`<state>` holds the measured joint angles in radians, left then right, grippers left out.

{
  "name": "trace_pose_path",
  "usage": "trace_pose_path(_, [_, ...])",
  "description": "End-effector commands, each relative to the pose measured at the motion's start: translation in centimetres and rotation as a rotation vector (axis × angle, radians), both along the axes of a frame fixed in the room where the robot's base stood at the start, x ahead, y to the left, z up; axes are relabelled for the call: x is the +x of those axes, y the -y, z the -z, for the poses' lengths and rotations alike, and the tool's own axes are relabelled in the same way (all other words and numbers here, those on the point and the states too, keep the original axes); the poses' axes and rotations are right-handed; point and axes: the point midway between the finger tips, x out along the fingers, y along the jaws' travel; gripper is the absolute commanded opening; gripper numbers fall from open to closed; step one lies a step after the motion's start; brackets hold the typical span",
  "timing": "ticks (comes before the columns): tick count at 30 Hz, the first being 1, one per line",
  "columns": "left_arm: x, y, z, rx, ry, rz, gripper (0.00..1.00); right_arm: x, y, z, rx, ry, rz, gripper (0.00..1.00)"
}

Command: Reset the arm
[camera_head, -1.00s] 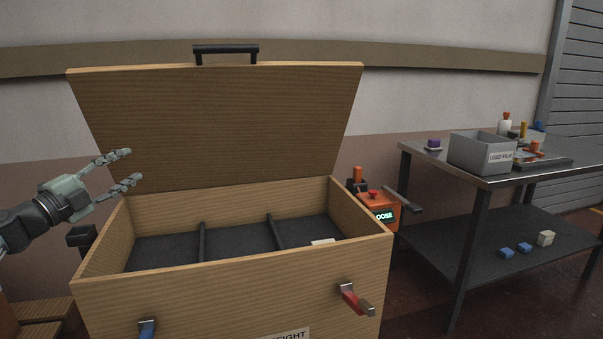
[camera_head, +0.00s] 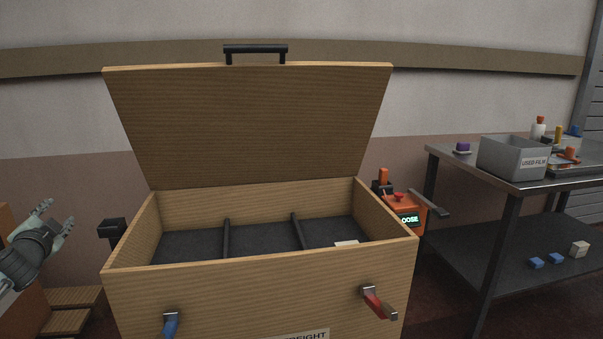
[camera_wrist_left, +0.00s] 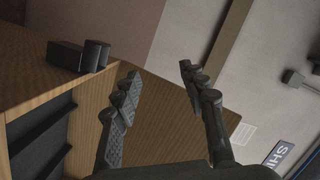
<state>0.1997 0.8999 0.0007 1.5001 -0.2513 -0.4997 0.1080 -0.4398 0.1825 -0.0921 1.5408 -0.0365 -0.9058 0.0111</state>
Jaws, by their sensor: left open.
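My left gripper (camera_head: 57,219) is at the far left of the head view, to the left of the wooden crate and apart from it. It is open with nothing between its fingers. In the left wrist view its two spread fingers (camera_wrist_left: 158,85) show against the crate's wooden surface and the wall behind. My right gripper does not show in either view.
The wooden crate (camera_head: 270,288) stands ahead with its lid (camera_head: 250,125) raised and dividers inside. An orange device (camera_head: 403,214) is beside it. At right a metal table (camera_head: 470,173) holds a grey USED FILM bin (camera_head: 497,158); small blocks lie on its lower shelf.

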Motion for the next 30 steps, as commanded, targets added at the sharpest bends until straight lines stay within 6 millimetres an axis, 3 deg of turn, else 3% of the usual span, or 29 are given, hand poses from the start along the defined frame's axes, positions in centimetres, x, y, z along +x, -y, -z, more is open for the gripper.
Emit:
trace_pose_path(3, [-2.3,-2.6,3.5,-0.099,-0.112,-0.153,0.43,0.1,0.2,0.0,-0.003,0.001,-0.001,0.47])
trace_pose_path(7, [-5.3,-4.2,7.4,-0.203,-0.255,-0.292,0.43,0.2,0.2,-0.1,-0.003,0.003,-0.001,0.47])
trace_pose_path(14, [-7.2,0.2,16.8,-0.279,-0.364,-0.262,0.43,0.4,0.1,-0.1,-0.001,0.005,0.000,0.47])
trace_pose_path(20, [-10.6,5.7,26.5,-0.370,-0.482,-0.235,0.43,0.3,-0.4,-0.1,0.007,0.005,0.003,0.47])
trace_pose_path(23, [-13.6,9.6,32.2,-0.432,-0.558,-0.224,0.43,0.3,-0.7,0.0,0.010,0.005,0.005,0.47])
trace_pose_path(30, [-23.2,20.1,44.1,-0.595,-0.741,-0.207,0.43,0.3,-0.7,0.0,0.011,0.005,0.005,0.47])
